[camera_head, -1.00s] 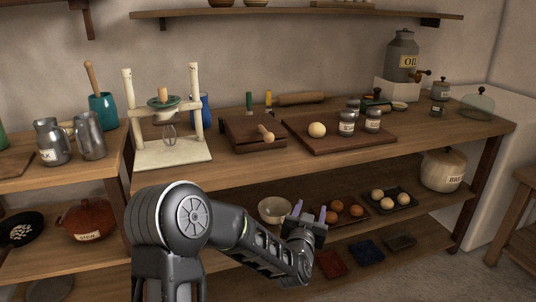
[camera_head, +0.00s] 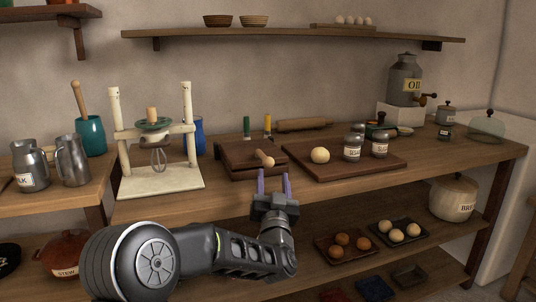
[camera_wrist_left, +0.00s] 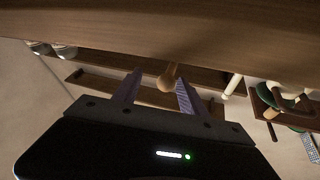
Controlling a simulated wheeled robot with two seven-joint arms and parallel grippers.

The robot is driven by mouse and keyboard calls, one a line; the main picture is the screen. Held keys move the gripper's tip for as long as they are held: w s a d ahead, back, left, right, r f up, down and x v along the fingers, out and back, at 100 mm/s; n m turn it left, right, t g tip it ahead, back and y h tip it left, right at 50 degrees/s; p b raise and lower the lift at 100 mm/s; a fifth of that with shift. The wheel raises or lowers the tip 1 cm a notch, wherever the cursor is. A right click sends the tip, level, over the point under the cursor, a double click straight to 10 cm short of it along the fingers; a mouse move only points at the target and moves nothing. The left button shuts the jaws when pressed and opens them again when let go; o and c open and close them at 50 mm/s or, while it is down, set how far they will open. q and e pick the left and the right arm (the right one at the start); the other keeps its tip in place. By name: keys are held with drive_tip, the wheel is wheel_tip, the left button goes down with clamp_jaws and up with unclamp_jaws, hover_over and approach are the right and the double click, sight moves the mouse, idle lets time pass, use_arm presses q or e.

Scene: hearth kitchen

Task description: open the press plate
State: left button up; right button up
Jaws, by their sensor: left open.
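The wooden press (camera_head: 234,163) sits on the counter, its plate lying flat over the base. Its pale wooden handle (camera_head: 264,158) ends in a round knob and points to the front right. My left gripper (camera_head: 273,184) is open and empty, fingers up, in front of the counter edge and just below and right of the knob. In the left wrist view, the knob (camera_wrist_left: 167,82) shows between the two purple fingers (camera_wrist_left: 157,92), nearer the right one. I cannot tell how far beyond the fingertips it is. My right gripper is not in view.
A board (camera_head: 345,160) with a dough ball (camera_head: 320,155) and two jars lies right of the press. A whisk stand (camera_head: 161,180) stands to its left. A rolling pin (camera_head: 303,124) lies behind. The lower shelf (camera_head: 335,232) holds trays and a pot.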

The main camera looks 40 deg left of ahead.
sight(266, 157)
use_arm(q)
drive_tip(key=shift+n+y, duration=0.4)
drive_tip(key=shift+y, duration=0.2)
drive_tip(key=w+a+r, duration=0.2)
drive_tip(key=a, duration=0.1)
drive_tip(key=w+a+r, duration=0.1)
drive_tip(key=a+r, duration=0.1)
drive_tip(key=shift+w+a, duration=0.1)
drive_tip(key=shift+w, duration=0.25)
drive_tip(key=shift+w+a+r, duration=0.15)
drive_tip(key=shift+w+a, duration=0.05)
drive_tip(key=shift+w, duration=0.3)
drive_tip(key=shift+d, duration=0.1)
drive_tip(key=shift+d, duration=0.15)
clamp_jaws()
drive_tip(key=shift+w+d, duration=0.1)
drive_tip(key=shift+d, duration=0.05)
